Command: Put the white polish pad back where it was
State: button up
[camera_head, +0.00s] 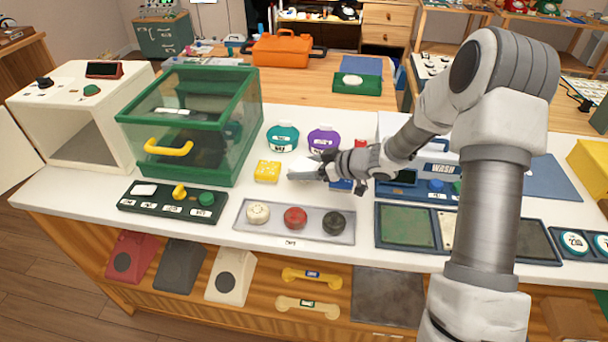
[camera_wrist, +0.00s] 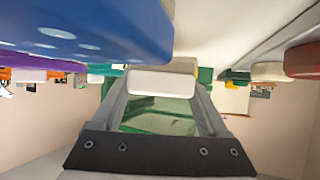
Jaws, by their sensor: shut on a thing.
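The white polish pad (camera_wrist: 163,82) is a pale rounded block between the fingertips in the wrist view. My gripper (camera_wrist: 160,100) is shut on it. In the head view my gripper (camera_head: 320,172) is low over the white counter, and the white pad (camera_head: 303,170) shows just left of its fingers, partly covered by them. A yellow pad (camera_head: 267,171) sits to its left. A blue pad (camera_head: 340,184) lies by the gripper, partly hidden; a large blue shape also looms close in the wrist view (camera_wrist: 85,28). I cannot tell whether the white pad touches the counter.
Teal (camera_head: 283,137) and purple (camera_head: 323,138) tubs stand behind the gripper. A grey tray (camera_head: 275,235) with cream, red and black round pieces is in front. A green glass-sided box (camera_head: 190,120) is at left, and a blue-and-white unit marked WASH (camera_head: 440,168) at right.

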jog(key=shift+f, duration=0.9)
jog(key=shift+f, duration=0.2)
jog(key=o, duration=1.4)
jog(key=shift+r, duration=0.15)
